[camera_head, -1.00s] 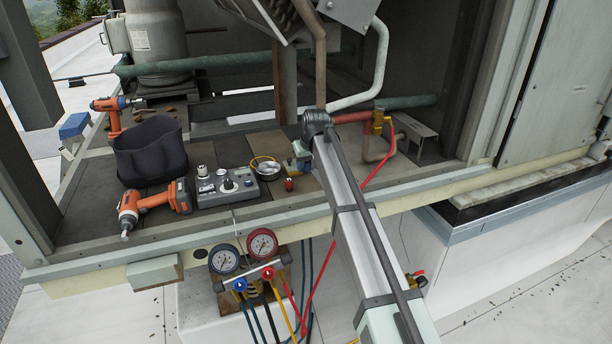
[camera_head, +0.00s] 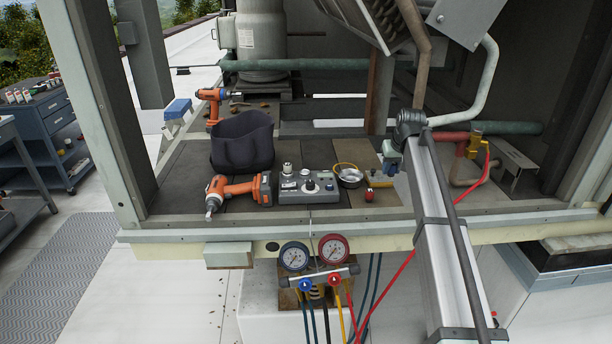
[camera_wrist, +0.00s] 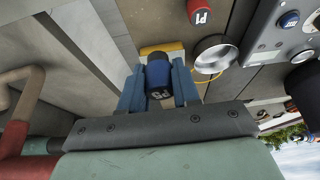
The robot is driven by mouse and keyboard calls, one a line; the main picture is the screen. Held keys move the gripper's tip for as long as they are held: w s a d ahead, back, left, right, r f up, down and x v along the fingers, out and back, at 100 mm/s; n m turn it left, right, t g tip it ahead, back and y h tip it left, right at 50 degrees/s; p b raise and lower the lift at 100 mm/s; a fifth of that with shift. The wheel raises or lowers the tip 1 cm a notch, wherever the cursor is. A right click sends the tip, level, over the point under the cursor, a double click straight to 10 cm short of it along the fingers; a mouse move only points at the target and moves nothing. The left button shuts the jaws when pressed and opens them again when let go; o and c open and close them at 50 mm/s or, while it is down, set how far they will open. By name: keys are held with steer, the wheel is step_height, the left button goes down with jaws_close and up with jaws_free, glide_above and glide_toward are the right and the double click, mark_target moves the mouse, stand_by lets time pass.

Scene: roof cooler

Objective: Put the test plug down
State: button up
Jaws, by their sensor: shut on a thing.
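The test plug appears to be the dark blue, round-topped plug (camera_wrist: 158,74) with pale lettering in the wrist view. My gripper (camera_wrist: 159,88) is shut on it, with one blue finger on each side. A yellow piece (camera_wrist: 160,47) shows just beyond the plug; I cannot tell whether they touch. In the head view my gripper (camera_head: 391,157) is over the right part of the deck, right of a red plug (camera_head: 369,195); the held plug is too small to make out there. The red plug, marked P1, also shows in the wrist view (camera_wrist: 199,12), apart from my gripper.
A round metal dish (camera_head: 349,176) with a yellow cord and a grey knobbed box (camera_head: 308,188) lie left of my gripper. Further left are an orange drill (camera_head: 240,190) and a dark bag (camera_head: 243,145). Pipes (camera_head: 462,165) stand close on the right. The deck's front edge (camera_head: 330,216) is nearby.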

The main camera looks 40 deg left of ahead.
stand_by(0.7)
steer(key=shift+m, duration=0.3)
steer(key=s+d+f, duration=0.2)
steer(key=s+d, duration=0.4)
steer(key=s+d+f+m+h, duration=0.1)
steer(key=s+d+f+m, duration=0.1)
steer(key=d, duration=1.4)
steer(key=s+d+f+m+t+h, duration=0.1)
steer(key=s+d+f+m, duration=0.2)
steer(key=d, duration=1.4)
steer(key=s+d+f+m+h, duration=0.1)
steer(key=s+d+f+m, duration=0.2)
steer(key=d, duration=1.4)
steer(key=shift+d+f, duration=0.25)
steer(key=shift+f, duration=1.1)
